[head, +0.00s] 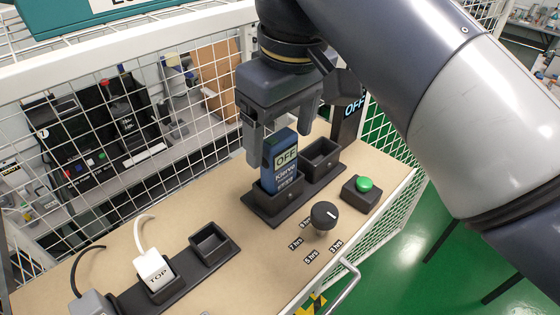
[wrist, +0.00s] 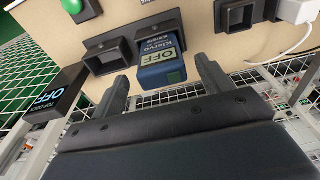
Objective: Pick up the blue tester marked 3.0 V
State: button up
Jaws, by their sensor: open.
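The blue tester (head: 283,155) stands upright in a black holder (head: 268,200) on the tan bench top. Its screen reads OFF, with Klarvo printed below; I see no 3.0 V marking. My gripper (head: 280,143) is open above the holder, with one finger on each side of the tester's upper part. In the wrist view the blue tester (wrist: 160,62) shows between the two spread fingertips (wrist: 162,72), with gaps on both sides. Whether either finger touches it I cannot tell.
An empty holder (head: 320,157) adjoins on the right, a black OFF display (head: 349,122) behind it. A green button (head: 363,184) and black knob (head: 323,215) stand in front. Left are another empty holder (head: 210,245), a white plug marked TOP (head: 154,268) and a mesh fence (head: 160,110).

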aim_at(278, 162)
jog(key=shift+a+f, duration=0.15)
jog(key=shift+f, duration=1.3)
jog(key=shift+a+f, duration=0.1)
jog(key=shift+f, duration=1.3)
jog(key=c, duration=1.1)
jog(key=shift+r, duration=0.1)
